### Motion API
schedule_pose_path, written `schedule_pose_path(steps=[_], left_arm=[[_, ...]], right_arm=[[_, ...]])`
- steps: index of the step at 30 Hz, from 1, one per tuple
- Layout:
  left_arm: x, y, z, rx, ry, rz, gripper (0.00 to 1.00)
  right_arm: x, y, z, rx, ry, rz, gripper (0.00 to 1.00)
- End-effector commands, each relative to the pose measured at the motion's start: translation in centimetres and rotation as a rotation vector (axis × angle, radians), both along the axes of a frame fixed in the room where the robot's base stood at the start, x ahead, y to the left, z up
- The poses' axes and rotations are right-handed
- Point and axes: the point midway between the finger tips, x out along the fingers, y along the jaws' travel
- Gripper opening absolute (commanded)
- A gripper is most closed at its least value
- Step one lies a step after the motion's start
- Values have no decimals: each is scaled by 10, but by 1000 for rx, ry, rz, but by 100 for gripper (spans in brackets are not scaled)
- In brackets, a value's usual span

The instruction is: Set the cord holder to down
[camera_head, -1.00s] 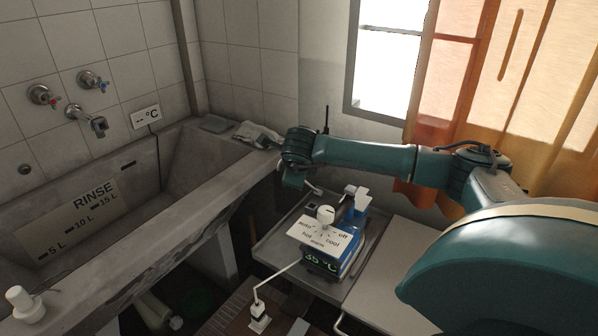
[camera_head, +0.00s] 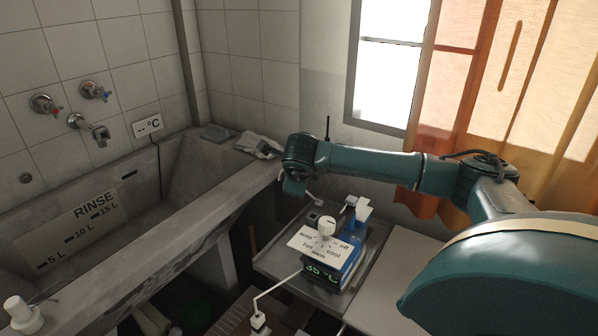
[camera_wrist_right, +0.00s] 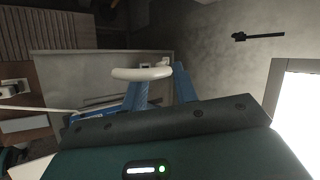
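A blue unit (camera_head: 350,255) with a white dial plate, a white knob (camera_head: 327,228) and a green temperature display stands on a grey metal tray. A small white curved piece (camera_head: 316,200) shows behind it, close to my right gripper (camera_head: 293,187). My right gripper hangs over the tray's far left side, apart from the knob. My left gripper is not in view.
The concrete washtub (camera_head: 190,225) runs along the left, with a cloth (camera_head: 256,145) on its far corner. The grey tray (camera_head: 385,235) has bare space at right. A white cord and plug (camera_head: 259,320) lie at the front. A curtained window is behind.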

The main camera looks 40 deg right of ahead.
Motion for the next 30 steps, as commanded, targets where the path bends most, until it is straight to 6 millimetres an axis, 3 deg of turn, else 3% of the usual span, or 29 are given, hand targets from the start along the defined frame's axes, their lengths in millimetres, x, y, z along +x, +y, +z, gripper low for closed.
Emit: schedule_pose_path(steps=[9,15,27,30], left_arm=[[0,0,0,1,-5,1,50],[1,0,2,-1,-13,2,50],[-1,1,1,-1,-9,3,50],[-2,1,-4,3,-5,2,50]], right_arm=[[-37,29,55,0,-5,3,29],[-52,40,77,-1,-3,1,29],[-58,44,83,-1,-1,0,29],[-58,41,80,2,7,3,22]])
